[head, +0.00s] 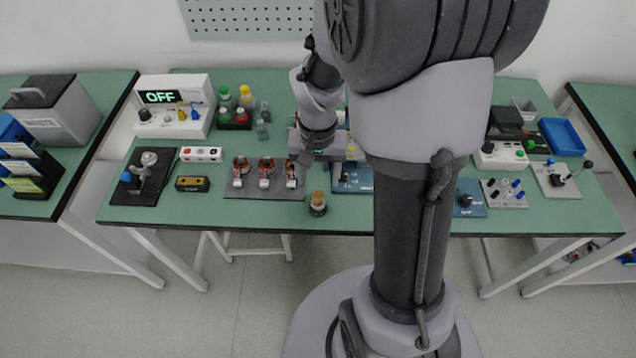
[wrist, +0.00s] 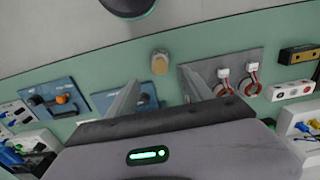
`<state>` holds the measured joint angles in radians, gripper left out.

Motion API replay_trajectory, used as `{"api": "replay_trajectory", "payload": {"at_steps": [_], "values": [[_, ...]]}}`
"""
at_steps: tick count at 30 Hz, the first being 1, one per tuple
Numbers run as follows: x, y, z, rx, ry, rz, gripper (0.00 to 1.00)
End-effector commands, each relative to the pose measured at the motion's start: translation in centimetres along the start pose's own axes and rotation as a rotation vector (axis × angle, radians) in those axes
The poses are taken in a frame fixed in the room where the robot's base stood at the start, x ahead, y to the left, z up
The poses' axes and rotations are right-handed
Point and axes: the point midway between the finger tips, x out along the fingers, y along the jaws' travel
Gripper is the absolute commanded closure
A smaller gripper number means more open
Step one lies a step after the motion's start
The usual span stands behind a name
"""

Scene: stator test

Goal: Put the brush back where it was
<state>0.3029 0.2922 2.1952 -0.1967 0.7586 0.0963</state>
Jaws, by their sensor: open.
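A small upright piece with a tan top and a dark lower part (head: 318,203) stands near the bench's front edge. It looks like the brush, perhaps in a holder, but I cannot tell for sure. In the wrist view its tan top (wrist: 160,64) shows just beyond and between my fingertips, apart from them. My gripper (wrist: 160,77) is open, with nothing seen between its fingers. In the head view my gripper (head: 318,152) is over the middle of the bench, behind the tan-topped piece, partly hidden by my arm.
A grey plate with several copper-coloured coil units (head: 264,192) lies just left of the tan-topped piece. A blue board (head: 350,180) lies to its right, partly hidden. Bottles (head: 235,105) stand at the back. Green bench surface (head: 240,213) is clear along the front edge.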

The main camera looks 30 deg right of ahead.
Motion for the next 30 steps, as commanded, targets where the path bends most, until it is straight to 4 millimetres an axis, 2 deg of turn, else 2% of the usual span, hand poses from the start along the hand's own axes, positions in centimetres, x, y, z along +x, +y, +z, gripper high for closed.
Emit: {"api": "replay_trajectory", "payload": {"at_steps": [2,5,8,9,13,15,18,25,28,30], "values": [[-1.1,-0.1,0.1,-0.002,0.006,-0.004,0.41],[-4.7,-1.5,1.4,-0.024,0.064,-0.041,0.41],[-10.3,-3.6,5.2,-0.069,0.165,-0.124,0.41],[-12.3,-4.3,7.1,-0.09,0.203,-0.164,0.41],[-16.8,-5.4,13.2,-0.159,0.309,-0.294,0.41],[-17.9,-5.6,15.5,-0.186,0.345,-0.348,0.41],[-18.5,-5.7,17.2,-0.209,0.37,-0.389,0.41],[-18.6,-5.7,17.6,-0.212,0.373,-0.396,0.41],[-17.4,-5.7,17.5,-0.211,0.373,-0.396,0.41],[-17.6,-5.7,17.5,-0.211,0.373,-0.395,0.41]]}}
